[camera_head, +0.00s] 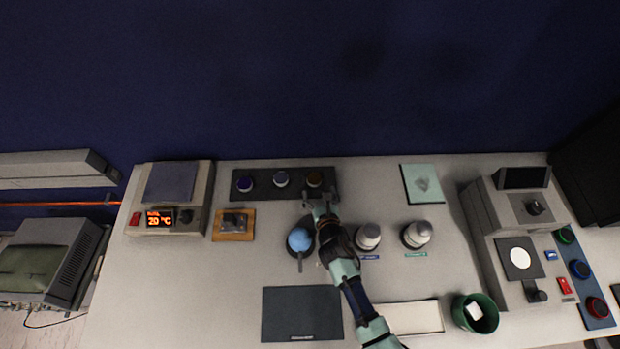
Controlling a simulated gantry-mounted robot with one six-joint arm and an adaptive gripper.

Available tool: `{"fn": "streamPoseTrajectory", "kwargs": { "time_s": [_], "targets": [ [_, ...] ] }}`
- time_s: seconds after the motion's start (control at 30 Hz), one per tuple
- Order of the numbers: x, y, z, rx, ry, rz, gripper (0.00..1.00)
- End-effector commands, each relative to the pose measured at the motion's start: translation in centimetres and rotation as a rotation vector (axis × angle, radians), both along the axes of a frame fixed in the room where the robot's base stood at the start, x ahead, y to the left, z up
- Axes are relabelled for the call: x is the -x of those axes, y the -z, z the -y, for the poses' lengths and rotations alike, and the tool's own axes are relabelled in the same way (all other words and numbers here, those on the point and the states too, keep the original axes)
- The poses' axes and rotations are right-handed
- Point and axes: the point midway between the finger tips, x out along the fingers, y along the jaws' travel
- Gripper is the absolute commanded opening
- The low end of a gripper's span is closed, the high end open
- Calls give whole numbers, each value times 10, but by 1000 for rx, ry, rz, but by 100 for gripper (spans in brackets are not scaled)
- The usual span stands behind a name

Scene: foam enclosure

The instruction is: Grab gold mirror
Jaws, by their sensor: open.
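A small round piece with a gold-brown top (314,178) sits at the right end of a dark rectangular holder (262,193) at the back of the table. It looks like the gold mirror. My gripper (320,195) is open, with its fingers just in front of this piece. I cannot tell its height or whether it touches anything. The same holder carries a dark blue piece (244,183) at the left and a silver-white piece (281,179) in the middle.
Left are a heater (173,198) reading 20 °C and an orange-brown block (233,225). A blue round flask (299,239) and two white-topped bottles (368,236) (416,234) flank my arm. A machine (515,235) stands right, a green bin (474,314) in front.

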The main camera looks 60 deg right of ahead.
Motion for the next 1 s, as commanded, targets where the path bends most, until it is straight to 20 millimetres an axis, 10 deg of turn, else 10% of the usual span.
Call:
{"fn": "streamPoseTrajectory", "kwargs": {
  "time_s": [0.6, 1.0],
  "targets": [
    [-30, 14, 40, -2, 0, 0, 82],
    [-30, 14, 39, -2, 0, 0, 17]
  ]
}}
